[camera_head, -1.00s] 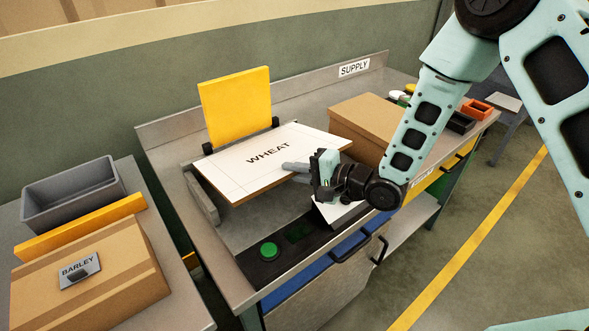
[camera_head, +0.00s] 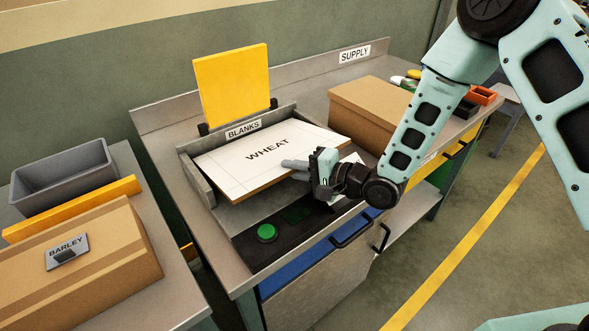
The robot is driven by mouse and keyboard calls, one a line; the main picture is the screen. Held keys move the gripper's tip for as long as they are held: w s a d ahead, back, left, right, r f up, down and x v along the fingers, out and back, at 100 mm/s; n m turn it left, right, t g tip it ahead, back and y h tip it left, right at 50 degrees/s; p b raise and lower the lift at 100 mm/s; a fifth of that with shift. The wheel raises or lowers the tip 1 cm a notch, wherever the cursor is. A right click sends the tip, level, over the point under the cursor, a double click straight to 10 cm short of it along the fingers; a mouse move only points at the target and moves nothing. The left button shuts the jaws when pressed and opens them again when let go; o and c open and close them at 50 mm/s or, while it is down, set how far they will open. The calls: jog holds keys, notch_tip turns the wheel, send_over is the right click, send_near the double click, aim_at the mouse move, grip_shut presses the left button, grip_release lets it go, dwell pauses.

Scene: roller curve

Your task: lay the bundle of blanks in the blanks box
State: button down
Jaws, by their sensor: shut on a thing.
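The bundle of blanks (camera_head: 247,163) is a flat white stack with a brown edge, printed WHEAT. My gripper (camera_head: 300,168) is shut on its right edge. The bundle is slightly tilted and covers most of the blanks box (camera_head: 195,180), a grey metal tray with a BLANKS label on its back wall. The box's left wall and back wall show around the bundle. The bundle's near corner appears above the box floor; I cannot tell whether its far side touches the box.
A yellow panel (camera_head: 232,88) stands behind the box. A cardboard box (camera_head: 368,112) is to the right on the bench. A green button (camera_head: 267,233) is on a dark panel in front. A BARLEY carton (camera_head: 90,255) and a grey bin (camera_head: 62,177) are at left.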

jog(key=shift+s+d+f, duration=0.15)
jog(key=shift+s+f, duration=0.05)
jog(key=shift+f, duration=0.7)
jog(key=c, duration=0.6)
grip_release()
jog(key=shift+f, duration=0.1)
jog(key=shift+w+r+p, duration=0.25)
jog(key=shift+r+p, duration=0.55)
jog(key=shift+r, duration=0.25)
jog(key=shift+a+r+p, duration=0.2)
jog(key=shift+r+p, duration=2.55)
jog(key=shift+r, duration=1.05)
